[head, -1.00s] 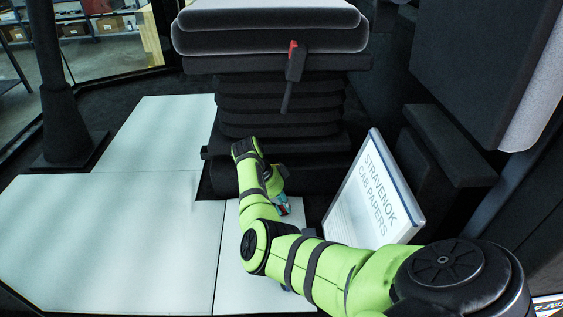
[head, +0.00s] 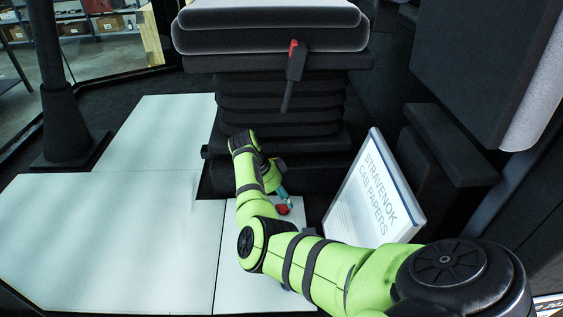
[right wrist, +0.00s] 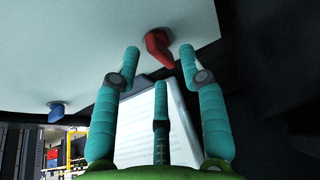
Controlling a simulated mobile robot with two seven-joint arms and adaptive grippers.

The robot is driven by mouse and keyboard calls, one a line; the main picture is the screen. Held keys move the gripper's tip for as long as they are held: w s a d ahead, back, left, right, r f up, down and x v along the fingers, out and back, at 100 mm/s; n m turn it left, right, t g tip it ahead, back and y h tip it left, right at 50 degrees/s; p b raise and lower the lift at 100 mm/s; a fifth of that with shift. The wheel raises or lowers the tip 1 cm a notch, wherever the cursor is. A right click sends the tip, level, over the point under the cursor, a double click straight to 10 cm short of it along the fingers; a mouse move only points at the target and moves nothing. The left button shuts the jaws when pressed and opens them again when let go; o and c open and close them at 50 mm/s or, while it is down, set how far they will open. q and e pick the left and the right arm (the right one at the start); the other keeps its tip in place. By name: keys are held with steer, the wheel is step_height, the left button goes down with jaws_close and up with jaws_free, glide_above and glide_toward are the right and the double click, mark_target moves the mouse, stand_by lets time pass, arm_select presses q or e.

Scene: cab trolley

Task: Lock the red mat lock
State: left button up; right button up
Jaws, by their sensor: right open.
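The red mat lock (head: 284,209) is a small red knob with a handle on the pale mat (head: 232,285), at the foot of the seat base. It also shows in the right wrist view (right wrist: 157,45), at top centre. My right gripper (head: 283,192) is just beyond the red lock in the head view, partly hidden by my arm. In the right wrist view its teal fingers are spread open, with the red lock seen between and beyond the two upper fingertips. Nothing is held. My left gripper is out of view.
A blue lock (right wrist: 57,109) sits on the mat at left in the right wrist view. A white binder of cab papers (head: 370,195) leans right of the mat. The black bellows seat base (head: 280,110) stands behind. More pale mat (head: 100,225) lies clear at left.

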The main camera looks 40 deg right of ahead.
steer(key=v, duration=1)
steer(key=shift+r, duration=0.1)
